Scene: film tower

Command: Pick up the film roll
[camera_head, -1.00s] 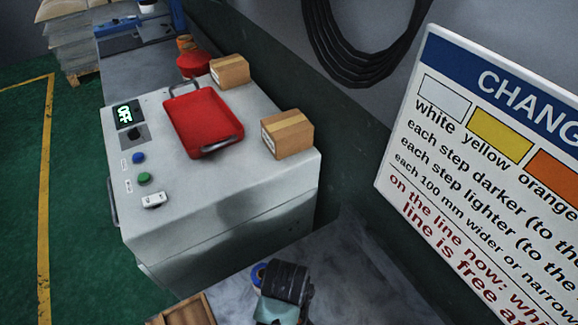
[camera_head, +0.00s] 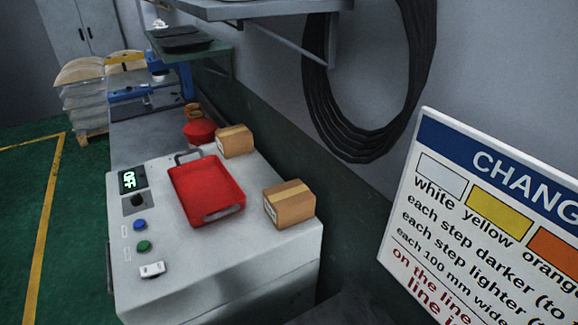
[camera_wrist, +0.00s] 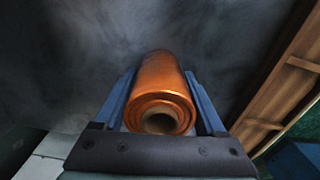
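The film roll (camera_wrist: 163,82) is a shiny orange cylinder with a pale hollow core, its near end facing the camera in the wrist view. My gripper (camera_wrist: 160,88) has one blue finger along each side of the roll. Both fingers appear to touch it, so the gripper looks shut on the roll. The roll's far end and whether it rests on the blurred dark grey surface behind it cannot be told. Neither roll nor gripper shows in the head view.
A wooden frame edge (camera_wrist: 282,75) lies right of the roll. In the head view, a grey machine (camera_head: 190,270) carries a red tray (camera_head: 200,187) and cardboard boxes (camera_head: 290,204). A sign (camera_head: 480,230) stands at right; a shelf (camera_head: 250,9) hangs above.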

